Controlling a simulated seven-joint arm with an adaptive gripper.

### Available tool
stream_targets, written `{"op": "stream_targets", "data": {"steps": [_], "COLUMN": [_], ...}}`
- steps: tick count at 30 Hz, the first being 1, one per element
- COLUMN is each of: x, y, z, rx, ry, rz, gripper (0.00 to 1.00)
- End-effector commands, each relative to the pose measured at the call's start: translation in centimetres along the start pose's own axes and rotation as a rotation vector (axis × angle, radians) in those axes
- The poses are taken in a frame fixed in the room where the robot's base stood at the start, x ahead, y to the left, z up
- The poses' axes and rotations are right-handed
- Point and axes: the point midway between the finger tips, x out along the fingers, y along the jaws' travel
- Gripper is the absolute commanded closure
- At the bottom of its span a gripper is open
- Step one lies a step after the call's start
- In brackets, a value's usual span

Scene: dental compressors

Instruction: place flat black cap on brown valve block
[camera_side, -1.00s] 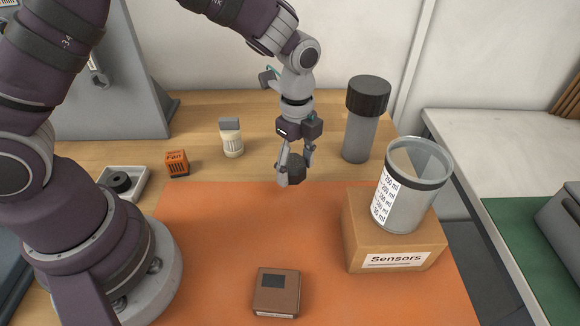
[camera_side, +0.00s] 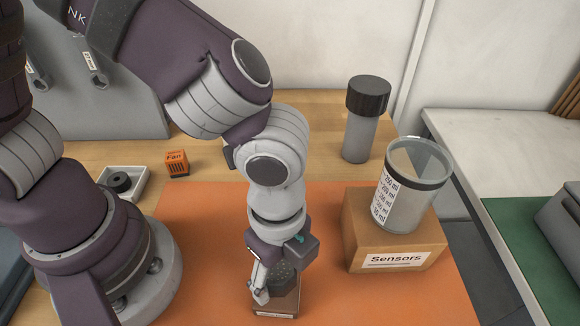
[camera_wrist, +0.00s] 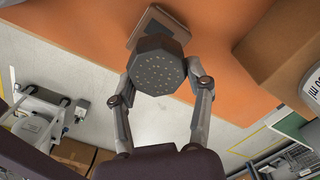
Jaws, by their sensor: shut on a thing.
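My gripper (camera_side: 272,284) is shut on the flat black cap (camera_side: 284,277), a dark many-sided piece. In the wrist view the cap (camera_wrist: 157,72) sits between the two fingers (camera_wrist: 161,88), its dotted face toward the camera. The brown valve block (camera_side: 276,306) lies on the orange mat near the front, directly behind and below the cap in the side view. In the wrist view a corner of the block (camera_wrist: 152,22) shows past the cap. The cap and gripper hide most of the block's top, and I cannot tell whether cap and block touch.
A cardboard "Sensors" box (camera_side: 398,243) with a clear measuring cup (camera_side: 408,190) on it stands to the right. A grey black-lidded bottle (camera_side: 360,130) stands behind. A small orange box (camera_side: 177,163) and white tray (camera_side: 124,181) are at left.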

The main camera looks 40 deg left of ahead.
Motion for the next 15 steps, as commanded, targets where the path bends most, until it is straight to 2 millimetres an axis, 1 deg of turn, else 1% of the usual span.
{"op": "stream_targets", "data": {"steps": [1, 3, 6, 15], "x": [1.1, 2.5, 3.6, 3.8], "y": [0.1, 0.1, 0.0, 0.0], "z": [0.1, 0.1, 0.1, 0.1], "rx": [0.000, 0.000, 0.000, 0.000], "ry": [-0.006, -0.005, -0.002, 0.000], "rz": [0.005, 0.004, 0.002, 0.000], "gripper": [0.85, 0.85, 0.85, 0.85]}}
